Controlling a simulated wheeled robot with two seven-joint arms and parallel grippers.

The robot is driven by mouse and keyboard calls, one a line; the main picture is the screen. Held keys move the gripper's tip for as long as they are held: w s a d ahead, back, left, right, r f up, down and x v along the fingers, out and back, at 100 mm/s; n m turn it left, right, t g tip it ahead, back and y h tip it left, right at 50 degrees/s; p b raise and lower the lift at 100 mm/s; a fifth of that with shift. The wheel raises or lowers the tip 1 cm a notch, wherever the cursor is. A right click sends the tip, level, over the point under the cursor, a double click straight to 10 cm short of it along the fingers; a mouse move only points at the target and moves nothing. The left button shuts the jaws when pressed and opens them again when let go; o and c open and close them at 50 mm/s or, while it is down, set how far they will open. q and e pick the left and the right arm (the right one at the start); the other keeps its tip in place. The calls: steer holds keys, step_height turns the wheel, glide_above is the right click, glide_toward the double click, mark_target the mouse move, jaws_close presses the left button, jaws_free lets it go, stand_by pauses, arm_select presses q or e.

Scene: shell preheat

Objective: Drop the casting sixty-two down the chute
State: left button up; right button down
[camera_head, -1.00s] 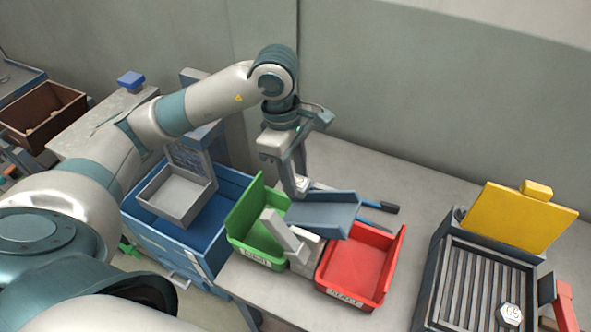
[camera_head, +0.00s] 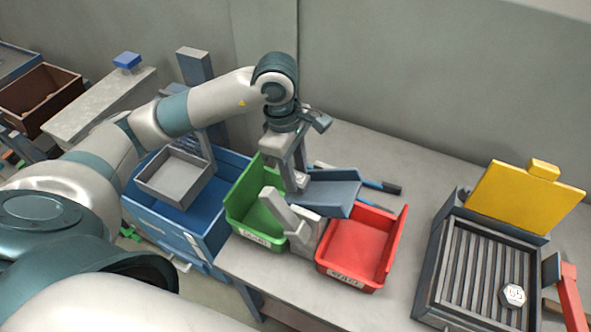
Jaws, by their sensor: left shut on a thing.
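My left gripper (camera_head: 294,180) points down at the left end of the slate-blue sloped chute (camera_head: 332,194), beside the green bin. It is shut on a small pale casting (camera_head: 301,181), mostly hidden by the fingers; its number cannot be read. I cannot tell if the casting touches the chute. The chute lies above and behind the space between the green bin (camera_head: 238,202) and the red bin (camera_head: 357,248). Another pale casting (camera_head: 513,295), with a number that looks like 65, lies on the slatted grate (camera_head: 470,270). My right gripper is not in view.
A grey stand (camera_head: 285,215) rises between the bins, close to the gripper. A blue crate (camera_head: 205,235) with a grey tray (camera_head: 175,178) stands at left. A yellow lid (camera_head: 525,203) stands up behind the grate. The table is clear between the red bin and grate.

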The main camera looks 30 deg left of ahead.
arm_select(q)
steer(key=o, duration=1.2)
steer(key=shift+a+r+b, duration=0.1)
steer(key=shift+r+b, duration=0.3)
steer(key=shift+r, duration=0.4)
steer(key=shift+a+r+b, duration=0.4)
steer(key=shift+r+b, duration=0.25)
steer(key=shift+r, duration=1.95)
steer(key=shift+a+r+b, duration=0.4)
steer(key=shift+r+b, duration=0.25)
steer(key=shift+r, duration=1.95)
steer(key=shift+a+r+b, duration=0.4)
steer(key=shift+r+b, duration=0.25)
steer(key=shift+r, duration=1.95)
steer(key=shift+s, duration=0.1)
